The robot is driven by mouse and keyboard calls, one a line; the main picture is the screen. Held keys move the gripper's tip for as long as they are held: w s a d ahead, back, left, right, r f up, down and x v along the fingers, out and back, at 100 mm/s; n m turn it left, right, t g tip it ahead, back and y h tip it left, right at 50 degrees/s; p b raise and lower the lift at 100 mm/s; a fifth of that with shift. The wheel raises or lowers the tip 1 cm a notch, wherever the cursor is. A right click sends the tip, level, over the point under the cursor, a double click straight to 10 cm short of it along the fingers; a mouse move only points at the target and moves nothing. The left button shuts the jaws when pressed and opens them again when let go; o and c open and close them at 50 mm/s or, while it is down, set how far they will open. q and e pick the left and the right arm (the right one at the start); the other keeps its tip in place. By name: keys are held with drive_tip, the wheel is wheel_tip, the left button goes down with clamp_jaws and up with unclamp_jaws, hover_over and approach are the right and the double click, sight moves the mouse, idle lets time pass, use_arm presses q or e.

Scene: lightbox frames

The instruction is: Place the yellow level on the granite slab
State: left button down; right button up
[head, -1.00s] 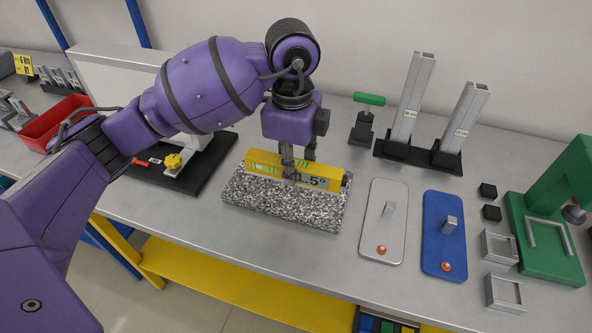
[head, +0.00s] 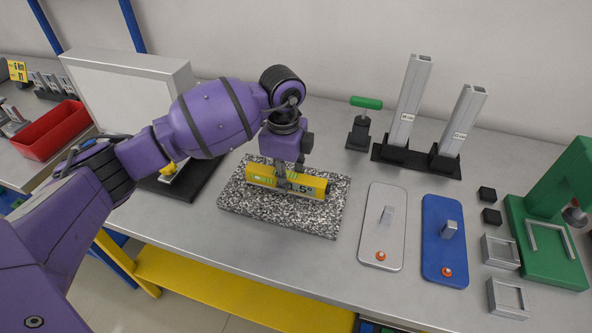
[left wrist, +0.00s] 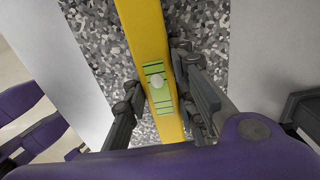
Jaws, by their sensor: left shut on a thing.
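The yellow level (head: 262,176), a long bar with green vials and a "5°" mark, lies lengthwise over the middle of the speckled granite slab (head: 318,217). It looks level and at or very close to the slab's surface; contact cannot be told for sure. My left gripper (head: 283,184) is shut on the level near its middle, fingers pointing down. In the left wrist view the level (left wrist: 145,30) runs between the fingers, with the slab (left wrist: 92,35) on both sides. My right gripper is not in view.
Right of the slab lie a grey plate (head: 374,244) and a blue plate (head: 433,262) with small blocks. Behind stand a green-handled tool (head: 358,130) and two upright metal profiles (head: 408,100). A green stand (head: 540,245) is far right, a red bin (head: 52,132) far left.

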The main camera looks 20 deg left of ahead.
use_arm(q)
drive_tip(key=c, duration=1.5)
unclamp_jaws()
drive_tip(key=shift+f, duration=0.15)
drive_tip(key=shift+o, duration=0.2)
wheel_tip(320, 180, up, 12)
drive_tip(key=shift+r, duration=0.2)
